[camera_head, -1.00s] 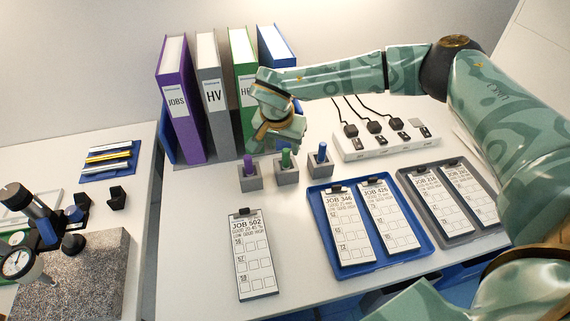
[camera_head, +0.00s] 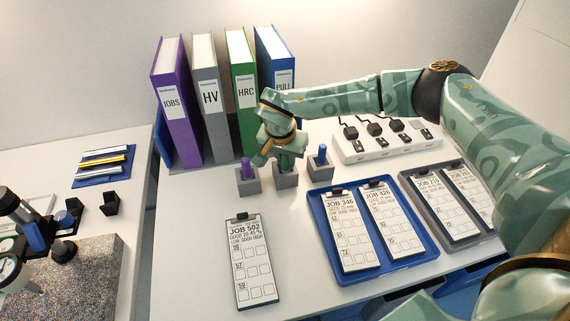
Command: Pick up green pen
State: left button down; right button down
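The green pen (camera_head: 285,165) stands upright in the middle grey holder (camera_head: 286,181), between a purple pen and a blue pen. My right gripper (camera_head: 279,158) points down over the green pen, with its fingers at the pen's height. The gripper hides most of the pen's upper part. I cannot tell whether the fingers touch the pen or how far apart they are. My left gripper is not in view.
The purple pen (camera_head: 246,168) and blue pen (camera_head: 322,153) stand close on either side. Binders (camera_head: 205,100) rise behind. A white power strip (camera_head: 385,147) lies to the right. Clipboards lie in front, some in a blue tray (camera_head: 318,206) and a grey tray (camera_head: 411,197).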

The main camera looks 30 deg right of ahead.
jog(key=shift+r, duration=0.1)
